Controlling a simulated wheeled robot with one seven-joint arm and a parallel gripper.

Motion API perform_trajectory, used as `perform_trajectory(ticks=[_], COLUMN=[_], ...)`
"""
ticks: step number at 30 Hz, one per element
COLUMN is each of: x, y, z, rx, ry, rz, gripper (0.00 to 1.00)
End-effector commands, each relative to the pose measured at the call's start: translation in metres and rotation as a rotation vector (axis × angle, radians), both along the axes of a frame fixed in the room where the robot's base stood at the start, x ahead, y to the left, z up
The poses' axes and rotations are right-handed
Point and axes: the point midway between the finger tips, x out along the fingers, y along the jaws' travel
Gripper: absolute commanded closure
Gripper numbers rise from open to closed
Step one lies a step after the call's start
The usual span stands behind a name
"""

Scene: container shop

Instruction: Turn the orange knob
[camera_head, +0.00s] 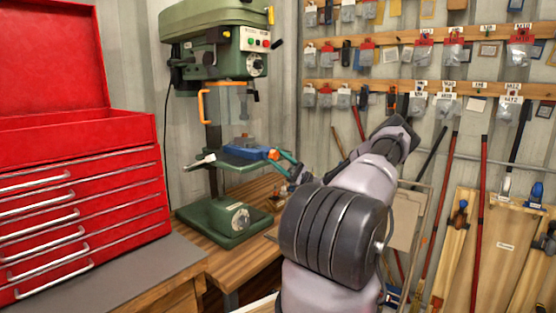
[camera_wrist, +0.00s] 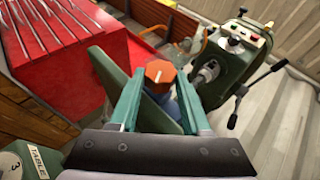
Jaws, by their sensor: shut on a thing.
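The orange knob (camera_wrist: 159,71) has a white line on its top and sits between the fingertips of my gripper (camera_wrist: 160,79) in the wrist view. In the head view the knob (camera_head: 273,154) shows as a small orange spot at the right end of a blue part (camera_head: 243,152) on the drill press table. My gripper (camera_head: 281,160) reaches it from the right with its teal fingers. The gripper is shut on the knob. The knob's lower part is hidden by the fingers in the wrist view.
The green drill press (camera_head: 215,75) stands on a wooden bench, with an orange-framed guard (camera_head: 204,105) above its table. A red tool chest (camera_head: 85,195) stands on the left. Boards with hanging packets (camera_head: 435,40) and long tools line the right wall.

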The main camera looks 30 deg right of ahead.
Motion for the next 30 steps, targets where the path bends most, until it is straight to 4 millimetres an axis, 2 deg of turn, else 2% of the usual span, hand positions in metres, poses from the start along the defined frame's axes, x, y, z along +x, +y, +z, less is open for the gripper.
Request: perform_trajectory(ticks=[8,9,11,23,30], x=[0.000,0.000,0.000,0.000,-0.006], y=[0.000,0.000,0.000,-0.004,-0.035], z=[0.000,0.000,0.000,-0.003,-0.032], rx=[0.001,0.001,0.001,0.001,0.003], ry=[0.000,0.000,0.000,-0.001,-0.001], rz=[0.000,0.000,0.000,-0.003,-0.005], gripper=[1.00,0.45,0.22,0.22,0.22])
